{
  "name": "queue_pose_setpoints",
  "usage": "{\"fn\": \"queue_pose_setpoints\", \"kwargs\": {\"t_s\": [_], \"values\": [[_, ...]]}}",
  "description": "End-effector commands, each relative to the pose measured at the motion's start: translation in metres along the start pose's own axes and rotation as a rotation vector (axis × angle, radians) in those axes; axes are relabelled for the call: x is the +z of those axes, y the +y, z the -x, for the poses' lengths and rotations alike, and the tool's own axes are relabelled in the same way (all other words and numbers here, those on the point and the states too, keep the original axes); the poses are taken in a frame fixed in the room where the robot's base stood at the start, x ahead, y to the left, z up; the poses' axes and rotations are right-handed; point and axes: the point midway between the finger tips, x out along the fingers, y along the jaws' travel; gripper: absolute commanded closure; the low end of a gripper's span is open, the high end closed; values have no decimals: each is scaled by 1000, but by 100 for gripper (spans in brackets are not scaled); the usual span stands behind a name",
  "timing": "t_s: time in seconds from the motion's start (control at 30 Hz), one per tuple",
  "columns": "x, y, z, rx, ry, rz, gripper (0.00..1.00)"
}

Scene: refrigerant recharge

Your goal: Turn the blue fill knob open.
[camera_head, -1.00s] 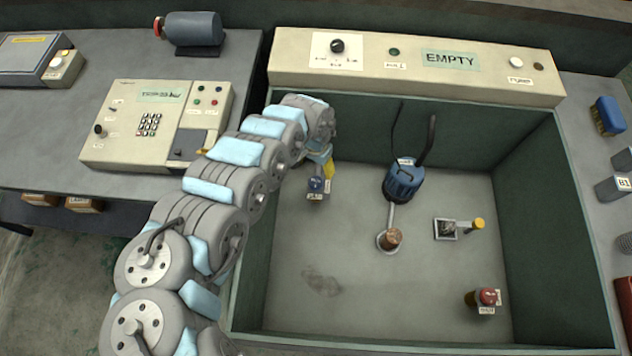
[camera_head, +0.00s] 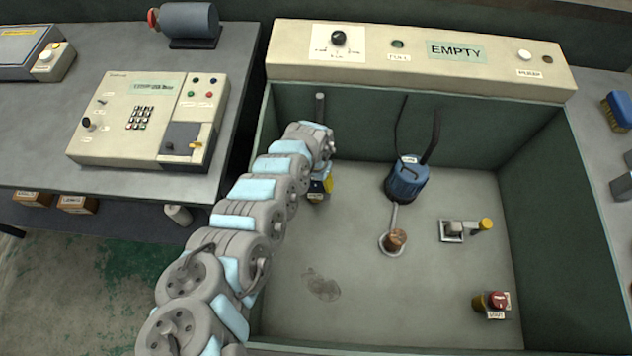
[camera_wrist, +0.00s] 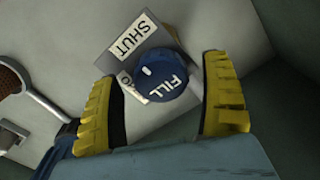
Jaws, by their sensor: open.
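A white mark on the knob's rim lies on the side near these labels. My gripper (camera_wrist: 160,72) is open, with one yellow finger on each side of the knob. Small gaps show between fingers and knob; I cannot tell how deep the fingers reach. In the head view my gripper (camera_head: 322,184) covers most of the knob at the basin's back left.
The green-walled basin (camera_head: 350,285) also holds a blue canister (camera_head: 407,183) with dark hoses, a copper-coloured cap (camera_head: 395,239), a yellow-tipped lever (camera_head: 485,224) and a red knob (camera_head: 498,300). A panel (camera_head: 455,50) reading EMPTY runs along the back. The basin's front middle is clear.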

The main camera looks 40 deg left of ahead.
Motion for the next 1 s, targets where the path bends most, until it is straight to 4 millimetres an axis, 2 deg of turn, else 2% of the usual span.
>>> {"fn": "queue_pose_setpoints", "kwargs": {"t_s": [0.37, 0.4, 0.6, 0.63, 1.0], "values": [[0, -1, -4, -1, 0, 1, 20], [0, -1, -4, -1, 0, 1, 24], [0, -1, -4, -1, 1, 1, 82], [0, -1, -4, -1, 1, 1, 86], [-1, 0, -2, -1, 1, 31, 87]]}}
